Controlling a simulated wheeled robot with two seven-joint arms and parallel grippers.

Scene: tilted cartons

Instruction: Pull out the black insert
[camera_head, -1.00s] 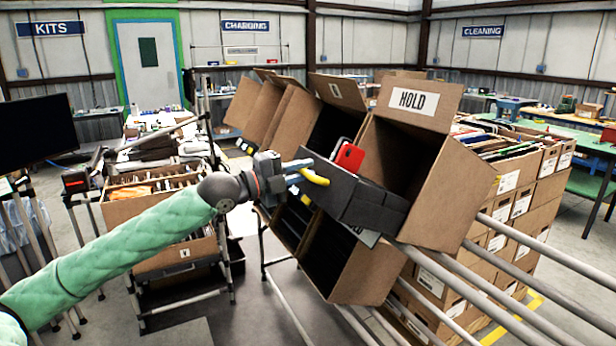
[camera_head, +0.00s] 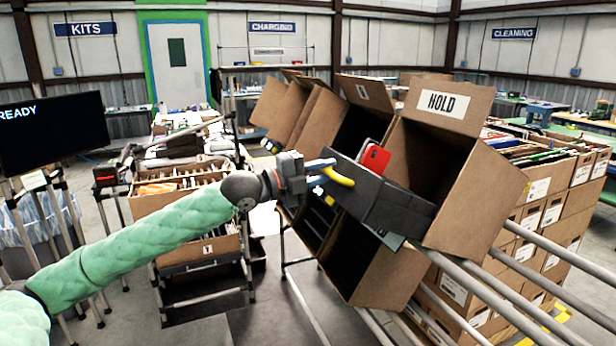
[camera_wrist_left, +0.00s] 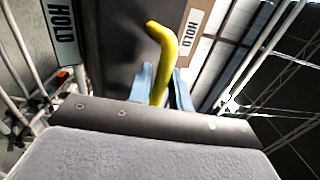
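The black insert (camera_head: 400,208) sticks out of the open front of the tilted brown carton with the HOLD flap (camera_head: 475,195). A red item (camera_head: 374,158) shows at its upper edge. A yellow handle (camera_head: 339,178) is on its near left end. My left gripper (camera_head: 322,172) is at this handle, with its blue fingers on both sides. The wrist view shows the yellow handle (camera_wrist_left: 160,60) between the fingers (camera_wrist_left: 163,88), which look closed on it. The insert's inner end is hidden in the carton. My right gripper is not in view.
More tilted open cartons (camera_head: 320,120) stand left of the HOLD carton, and another (camera_head: 365,265) lies below. Grey rails (camera_head: 500,300) run at the lower right. Stacked full cartons (camera_head: 540,190) stand behind them. A carton on a stand (camera_head: 195,250) is at the left.

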